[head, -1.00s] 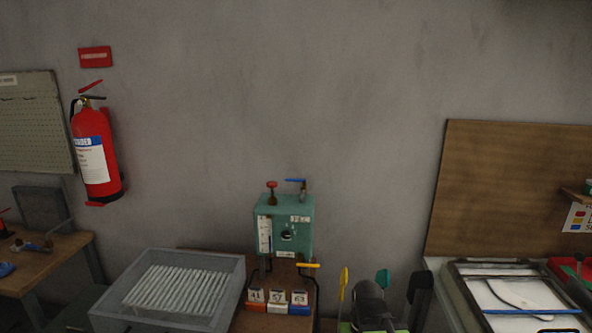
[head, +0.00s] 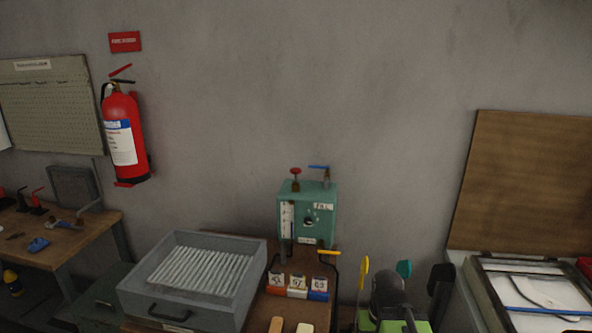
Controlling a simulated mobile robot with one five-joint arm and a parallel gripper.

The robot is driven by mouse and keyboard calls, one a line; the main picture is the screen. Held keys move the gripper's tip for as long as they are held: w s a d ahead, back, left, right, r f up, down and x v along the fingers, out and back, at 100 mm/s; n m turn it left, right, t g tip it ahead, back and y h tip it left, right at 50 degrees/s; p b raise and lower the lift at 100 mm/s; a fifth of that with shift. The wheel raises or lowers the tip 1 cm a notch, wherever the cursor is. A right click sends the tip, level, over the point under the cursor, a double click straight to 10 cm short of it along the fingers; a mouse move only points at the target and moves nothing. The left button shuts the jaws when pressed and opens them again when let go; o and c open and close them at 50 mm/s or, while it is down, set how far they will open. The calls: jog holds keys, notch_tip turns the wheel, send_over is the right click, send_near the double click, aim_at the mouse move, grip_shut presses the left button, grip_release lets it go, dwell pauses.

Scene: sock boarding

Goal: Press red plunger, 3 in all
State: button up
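A red plunger (head: 295,173) with a round cap stands upright on the top left of a teal box (head: 309,211). A blue lever (head: 319,168) sits beside it on the top right. The box has a white scale strip, a dark round knob and labels on its front.
A grey tray (head: 128,293) with white rods stands left of the box. Numbered blocks (head: 298,287) sit in front of it. A green holder (head: 366,321) with upright tools is at right. A fire extinguisher (head: 123,140) hangs on the wall.

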grip_shut()
jog(key=shift+a, duration=0.1)
dwell(1.3)
